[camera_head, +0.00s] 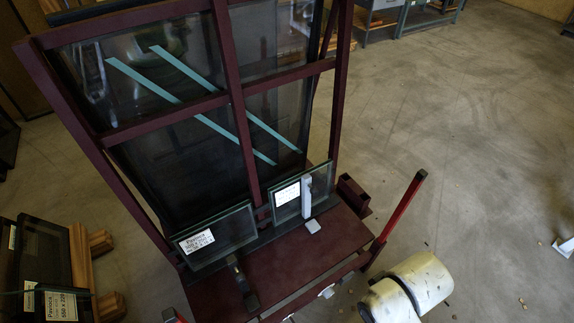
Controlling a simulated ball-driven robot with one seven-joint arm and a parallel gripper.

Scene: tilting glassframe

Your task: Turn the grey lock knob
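A dark red tilting glass frame (232,100) stands at the left and centre with large glass panes leaning on it. A pale grey upright piece (307,197) stands against a small labelled glass pane (287,194) on the frame's base. A light grey square piece (313,226) lies just in front of it on the base. Another small pale piece (328,292) shows at the frame's front rail. I cannot tell which of these is the grey lock knob. White rounded links of my arm show at the lower right; my gripper is not in view.
A second small labelled pane (217,236) stands at the base's left. Wooden racks with labelled glass (57,304) stand lower left. The concrete floor (480,140) at right is mostly clear.

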